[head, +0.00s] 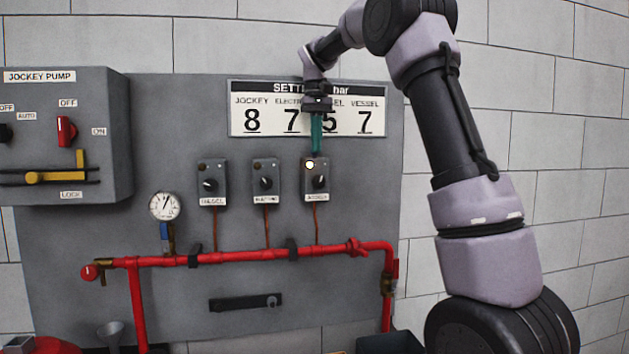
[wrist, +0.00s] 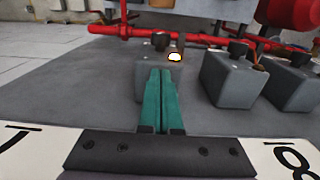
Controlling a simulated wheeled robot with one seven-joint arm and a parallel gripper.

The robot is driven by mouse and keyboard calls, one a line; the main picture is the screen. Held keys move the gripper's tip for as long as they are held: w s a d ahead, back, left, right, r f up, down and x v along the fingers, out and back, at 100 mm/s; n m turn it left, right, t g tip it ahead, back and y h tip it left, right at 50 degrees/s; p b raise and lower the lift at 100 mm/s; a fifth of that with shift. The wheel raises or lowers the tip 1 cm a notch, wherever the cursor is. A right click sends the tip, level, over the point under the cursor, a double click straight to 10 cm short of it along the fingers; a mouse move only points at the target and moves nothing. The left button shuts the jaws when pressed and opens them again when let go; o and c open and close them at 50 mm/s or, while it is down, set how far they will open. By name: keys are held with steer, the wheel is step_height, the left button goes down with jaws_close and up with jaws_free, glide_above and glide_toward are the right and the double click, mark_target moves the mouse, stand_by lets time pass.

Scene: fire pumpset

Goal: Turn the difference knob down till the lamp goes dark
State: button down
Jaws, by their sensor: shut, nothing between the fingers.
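The right-hand grey switch box (head: 316,193) on the wall panel has a lit, pale yellow lamp (head: 310,165) at its top and a black knob (head: 319,182) below it. I cannot tell for sure which knob is the difference knob. In the wrist view the same lit lamp (wrist: 175,57) and black knob (wrist: 160,41) show just beyond my fingertips. My gripper (head: 316,150), with green fingers, is shut and empty just above this box. Its fingers (wrist: 162,72) hide part of the box face. I cannot tell whether they touch it.
Two similar boxes, a middle one (head: 265,190) and a left one (head: 212,192), have unlit lamps. A settings board (head: 360,122) lies behind my gripper. A red pipe (head: 230,256) and a pressure gauge (head: 165,206) are below. The jockey pump cabinet (head: 100,130) juts out at left.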

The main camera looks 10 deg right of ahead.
steer(key=shift+w+d, duration=0.15)
steer(key=shift+w, duration=0.15)
stand_by(0.7)
steer(key=shift+s, duration=0.1)
steer(key=shift+s+r, duration=0.1)
steer(key=shift+s, duration=0.2)
steer(key=shift+r, duration=2.9)
steer(key=shift+w+a+f, duration=0.1)
steer(key=shift+a+f, duration=0.05)
steer(key=shift+f, duration=1.3)
steer(key=shift+a+f, duration=0.1)
steer(key=shift+f, duration=1.45)
steer(key=shift+w, duration=0.25)
